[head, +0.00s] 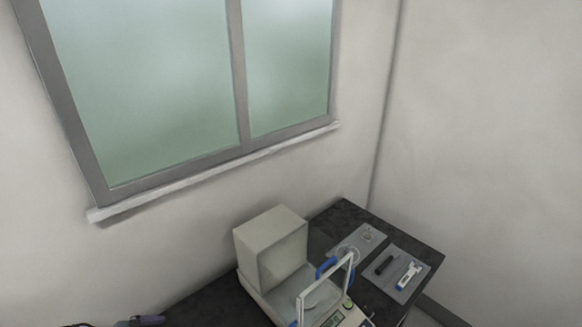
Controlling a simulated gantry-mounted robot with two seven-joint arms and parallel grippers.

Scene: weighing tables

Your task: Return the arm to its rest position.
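Neither of my grippers can be made out in the head view. A small dark and blue shape (145,320) is cut off by the bottom edge at the left, and I cannot tell what it is. A balance (262,298) with a large beige box-shaped part (270,248) stands on a dark table (345,216). A pale frame with blue parts (325,268) rises at its front right, and its green display (333,319) is partly visible at the bottom edge.
Right of the balance, a grey mat (372,247) bears a clear round dish (347,254) and small pieces. A second grey mat (388,288) bears a black object (385,264) and a white-and-blue tool (409,276). Walls and a window (150,80) stand behind.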

